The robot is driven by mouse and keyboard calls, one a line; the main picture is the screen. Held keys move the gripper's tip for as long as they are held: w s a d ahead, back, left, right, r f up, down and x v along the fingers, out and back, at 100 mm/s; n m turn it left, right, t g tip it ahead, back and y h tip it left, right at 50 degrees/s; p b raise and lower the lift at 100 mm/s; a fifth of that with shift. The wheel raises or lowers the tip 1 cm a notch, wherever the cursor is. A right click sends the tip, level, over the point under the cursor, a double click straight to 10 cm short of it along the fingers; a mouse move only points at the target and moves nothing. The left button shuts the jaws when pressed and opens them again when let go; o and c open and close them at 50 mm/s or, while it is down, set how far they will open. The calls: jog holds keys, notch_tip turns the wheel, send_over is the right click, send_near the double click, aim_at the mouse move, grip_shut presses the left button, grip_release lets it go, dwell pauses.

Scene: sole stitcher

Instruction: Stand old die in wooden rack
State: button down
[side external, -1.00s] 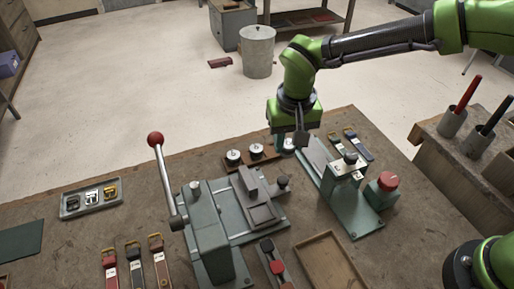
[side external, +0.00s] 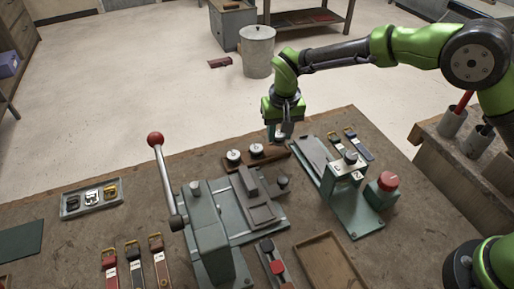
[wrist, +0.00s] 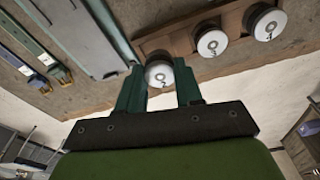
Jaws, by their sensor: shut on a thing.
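My gripper (side external: 280,136) is shut on a round die with a pale, numbered face (wrist: 159,74), which shows between the fingers in the wrist view. The wooden rack (side external: 272,153) is a low brown strip near the table's far edge, also in the wrist view (wrist: 181,42). Two other round dies stand in it, at the left (side external: 233,155) and middle (side external: 256,150); its right end looks bare. My gripper holds its die by that right end. I cannot tell whether the held die touches the rack.
A green press with a red-knobbed lever (side external: 205,225) stands in front of the rack. Right of it is a green fixture (side external: 346,185) with a red button (side external: 387,181). Watch straps (side external: 358,145) lie behind the fixture. A wooden tray (side external: 328,262) lies at the front.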

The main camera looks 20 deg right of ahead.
jog(key=shift+f, duration=1.15)
jog(key=shift+f, duration=0.15)
jog(key=c, duration=0.7)
grip_release()
jog(key=shift+c, duration=0.2)
